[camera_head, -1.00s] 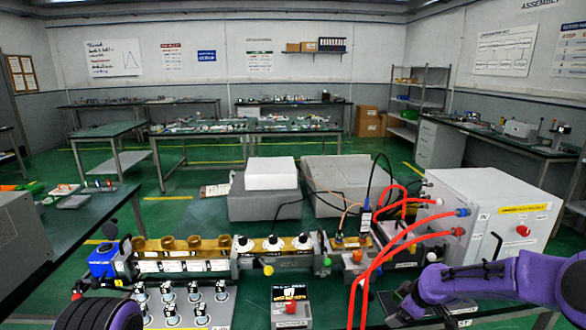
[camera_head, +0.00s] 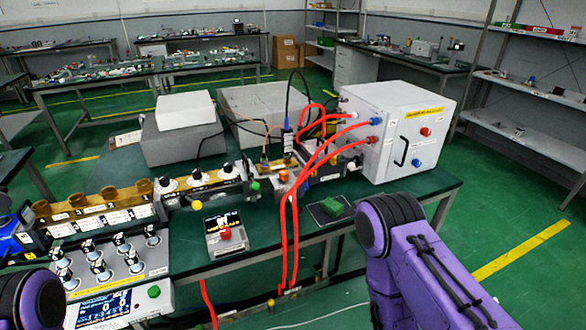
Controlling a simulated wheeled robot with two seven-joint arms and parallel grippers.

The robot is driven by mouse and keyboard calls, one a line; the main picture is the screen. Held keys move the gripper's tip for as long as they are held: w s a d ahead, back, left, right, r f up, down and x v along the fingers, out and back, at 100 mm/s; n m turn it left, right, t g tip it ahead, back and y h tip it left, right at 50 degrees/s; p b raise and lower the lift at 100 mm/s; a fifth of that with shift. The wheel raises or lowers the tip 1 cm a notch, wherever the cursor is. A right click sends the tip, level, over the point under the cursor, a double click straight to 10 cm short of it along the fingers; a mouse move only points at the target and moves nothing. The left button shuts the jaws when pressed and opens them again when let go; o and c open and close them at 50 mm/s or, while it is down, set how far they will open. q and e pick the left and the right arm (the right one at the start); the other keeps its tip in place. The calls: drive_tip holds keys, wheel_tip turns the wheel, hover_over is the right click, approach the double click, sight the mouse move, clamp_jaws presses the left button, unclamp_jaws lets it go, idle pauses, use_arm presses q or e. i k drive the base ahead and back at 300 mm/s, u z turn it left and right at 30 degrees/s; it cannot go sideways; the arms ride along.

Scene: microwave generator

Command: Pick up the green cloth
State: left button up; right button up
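A small green piece (camera_head: 333,207), which looks like the green cloth, lies on a dark flat pad near the front right edge of the workbench (camera_head: 265,208). It sits just left of my purple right arm. Only the upper links of that arm show, and its gripper is out of the frame. A rounded dark and purple part of my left arm shows at the bottom left corner, and its gripper is also out of the frame.
Red hoses (camera_head: 292,215) run from the white generator box (camera_head: 402,130) down over the bench front, left of the green piece. A small device with a red button (camera_head: 225,236) stands further left. Green floor is open to the right.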

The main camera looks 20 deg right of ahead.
sight(331, 206)
drive_tip(key=z, duration=2.05)
drive_tip(key=i, duration=1)
drive_tip(key=u, duration=1.2)
